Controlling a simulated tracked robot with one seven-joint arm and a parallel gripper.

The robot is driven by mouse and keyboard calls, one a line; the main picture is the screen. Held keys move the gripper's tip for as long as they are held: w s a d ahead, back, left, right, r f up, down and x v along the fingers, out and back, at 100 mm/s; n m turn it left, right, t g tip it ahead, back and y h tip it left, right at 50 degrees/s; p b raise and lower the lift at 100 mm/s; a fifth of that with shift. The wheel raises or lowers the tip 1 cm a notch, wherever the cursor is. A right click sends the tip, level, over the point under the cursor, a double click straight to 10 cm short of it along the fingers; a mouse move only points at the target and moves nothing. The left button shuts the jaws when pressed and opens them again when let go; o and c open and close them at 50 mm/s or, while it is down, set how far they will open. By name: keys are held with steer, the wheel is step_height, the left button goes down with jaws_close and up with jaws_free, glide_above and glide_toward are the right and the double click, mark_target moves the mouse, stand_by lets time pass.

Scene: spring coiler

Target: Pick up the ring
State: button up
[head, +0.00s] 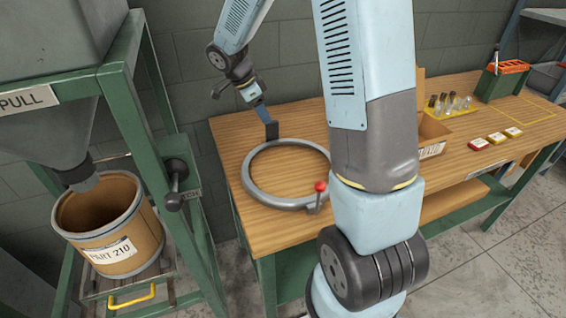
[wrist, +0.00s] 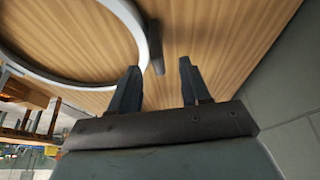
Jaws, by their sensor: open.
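The grey ring (head: 247,174) lies flat on the wooden bench (head: 232,128); part of its right side is close to or behind my arm. A dark upright block (head: 272,130) stands at its far edge. My gripper (head: 262,108) is open above that edge, pointing down. In the wrist view, the ring (wrist: 127,15) curves across the upper left. The dark block (wrist: 155,45) shows beyond the gap between the two spread fingers of my gripper (wrist: 158,65), which hold nothing.
A red-knobbed lever (head: 320,187) stands at the ring's front right. A green-framed hopper with a drum (head: 130,230) stands left. A block wall is behind.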

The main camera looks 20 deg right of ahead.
mark_target(272, 126)
steer(key=shift+d+x, duration=0.1)
steer(key=shift+x, duration=1.55)
steer(key=shift+d+x, duration=0.15)
steer(key=shift+x, duration=1.45)
steer(key=shift+s+r, duration=0.15)
jaws_close()
